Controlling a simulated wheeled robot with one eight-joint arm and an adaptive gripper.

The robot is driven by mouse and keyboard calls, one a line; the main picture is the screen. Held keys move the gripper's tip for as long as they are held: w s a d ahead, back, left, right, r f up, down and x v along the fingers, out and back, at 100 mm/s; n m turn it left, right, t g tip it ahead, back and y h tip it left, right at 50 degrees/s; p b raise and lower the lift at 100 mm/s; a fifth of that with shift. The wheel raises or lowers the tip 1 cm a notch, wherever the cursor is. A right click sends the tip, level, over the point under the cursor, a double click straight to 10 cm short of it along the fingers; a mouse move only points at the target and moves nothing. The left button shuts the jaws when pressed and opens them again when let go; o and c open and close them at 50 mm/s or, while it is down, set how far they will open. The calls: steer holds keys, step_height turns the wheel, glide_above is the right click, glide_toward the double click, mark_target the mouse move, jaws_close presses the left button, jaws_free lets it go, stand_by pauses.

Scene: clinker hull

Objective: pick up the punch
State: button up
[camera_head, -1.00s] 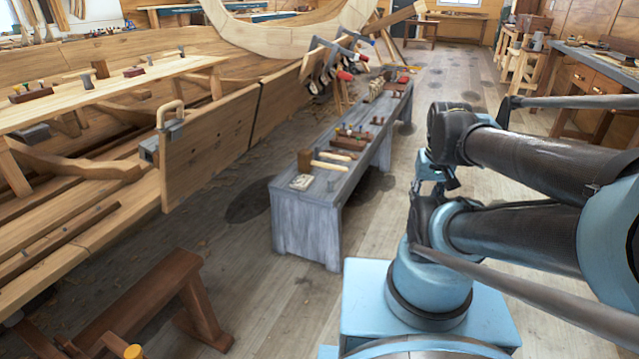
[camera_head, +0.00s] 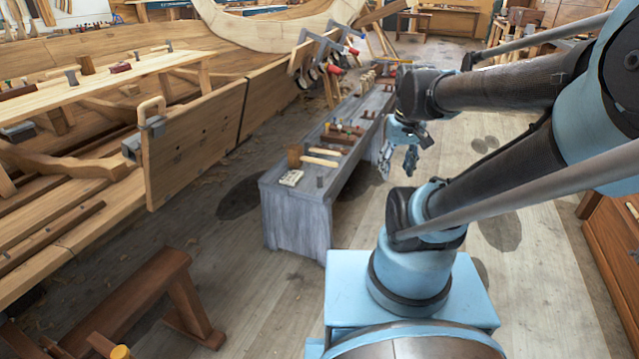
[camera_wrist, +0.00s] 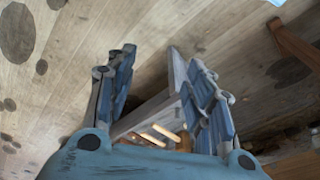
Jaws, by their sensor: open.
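My gripper (camera_head: 398,163) is open and empty, just right of the long grey bench (camera_head: 300,222) in the head view. In the wrist view my gripper (camera_wrist: 162,60) has its two fingers spread, with part of the bench (camera_wrist: 177,68) showing between and beyond them. A small dark upright piece (camera_head: 320,182) stands near the bench's near right corner. It is too small for me to tell whether it is the punch. Racks of small tools (camera_head: 342,138) stand farther along the bench, and the punch cannot be made out among them.
A mallet (camera_head: 320,161) and a small pale block (camera_head: 291,178) lie at the bench's near end. The planked hull (camera_head: 195,140) runs along the left, with a brown stool (camera_head: 135,295) in front. Clear floor (camera_head: 520,280) lies right of the bench.

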steer(key=w+a+r+n, duration=0.3)
steer(key=w+a, duration=0.1)
steer(key=w, duration=0.6)
steer(key=n+g, duration=0.2)
steer(key=n, duration=0.7)
glide_above(320, 175)
step_height(320, 175, down, 14)
steer(key=f, duration=1.1)
steer(key=shift+w+d+f, duration=0.15)
steer(key=shift+w+f, duration=0.1)
steer(key=shift+f, duration=0.1)
steer(key=shift+s+a+f, duration=0.1)
steer(key=shift+f, duration=1.2)
steer(key=shift+a+f, duration=0.1)
steer(key=shift+f, duration=1.2)
jaws_close()
